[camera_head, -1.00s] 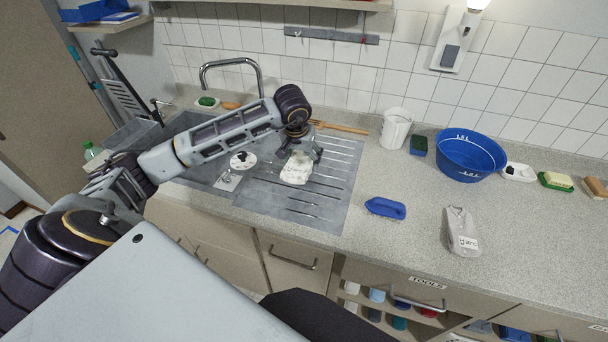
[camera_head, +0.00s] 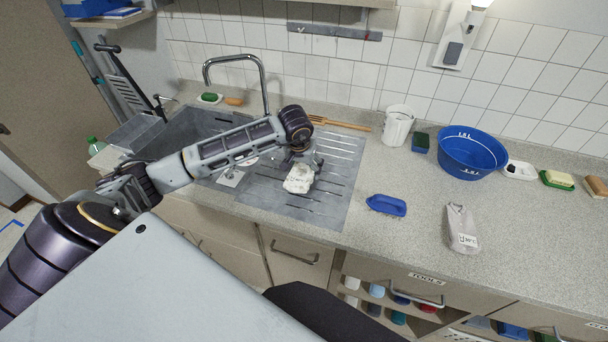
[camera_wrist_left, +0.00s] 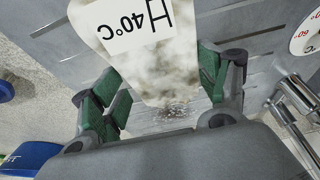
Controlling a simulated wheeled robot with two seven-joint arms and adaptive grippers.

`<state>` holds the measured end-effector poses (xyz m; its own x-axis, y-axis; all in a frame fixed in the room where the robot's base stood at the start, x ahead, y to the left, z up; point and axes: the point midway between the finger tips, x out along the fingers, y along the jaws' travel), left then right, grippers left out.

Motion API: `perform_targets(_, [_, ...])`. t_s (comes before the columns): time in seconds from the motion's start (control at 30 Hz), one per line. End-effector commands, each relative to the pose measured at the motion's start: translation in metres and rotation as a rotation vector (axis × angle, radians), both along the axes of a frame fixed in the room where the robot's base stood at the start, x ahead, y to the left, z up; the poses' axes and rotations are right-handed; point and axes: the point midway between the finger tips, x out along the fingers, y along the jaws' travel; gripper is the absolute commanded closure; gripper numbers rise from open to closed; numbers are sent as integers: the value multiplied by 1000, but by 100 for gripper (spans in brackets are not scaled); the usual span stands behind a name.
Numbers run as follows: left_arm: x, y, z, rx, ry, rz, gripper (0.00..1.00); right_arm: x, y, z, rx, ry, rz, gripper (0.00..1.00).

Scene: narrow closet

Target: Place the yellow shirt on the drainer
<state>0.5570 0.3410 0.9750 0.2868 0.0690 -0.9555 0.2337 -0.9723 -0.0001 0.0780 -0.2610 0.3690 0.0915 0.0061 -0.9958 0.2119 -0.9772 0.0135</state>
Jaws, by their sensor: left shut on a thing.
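A small folded shirt (camera_head: 299,179), pale cream with grey-brown stains, is over the ribbed grey drainer (camera_head: 262,207) beside the sink. My left gripper (camera_head: 303,158) is shut on it from above. My right gripper is not in view.
The sink (camera_head: 185,135) and tap (camera_head: 238,60) are left of the drainer. A blue brush (camera_head: 386,204), a grey folded shirt (camera_head: 460,226), a white cup (camera_head: 398,125) and a blue basin (camera_head: 471,153) stand to the right. The drainer's right part is clear.

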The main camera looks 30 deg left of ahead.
Motion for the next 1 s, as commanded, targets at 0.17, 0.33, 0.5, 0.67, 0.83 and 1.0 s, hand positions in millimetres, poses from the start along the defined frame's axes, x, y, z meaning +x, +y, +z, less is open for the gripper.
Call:
perform_targets(0.17, [-1,0,-12,-1,2,1,62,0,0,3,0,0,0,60])
perform_targets(0.33, [0,0,-28,-2,1,2,62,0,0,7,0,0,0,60])
perform_targets(0.5, [0,0,-35,-1,-1,1,62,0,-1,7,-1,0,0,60])
perform_targets(0.67, [0,0,-35,0,-2,0,62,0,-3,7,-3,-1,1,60])
perform_targets(0.83, [0,0,-37,0,-2,0,62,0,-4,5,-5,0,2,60])
perform_targets(1.0, [-1,0,-39,0,1,0,18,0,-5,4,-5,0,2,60])
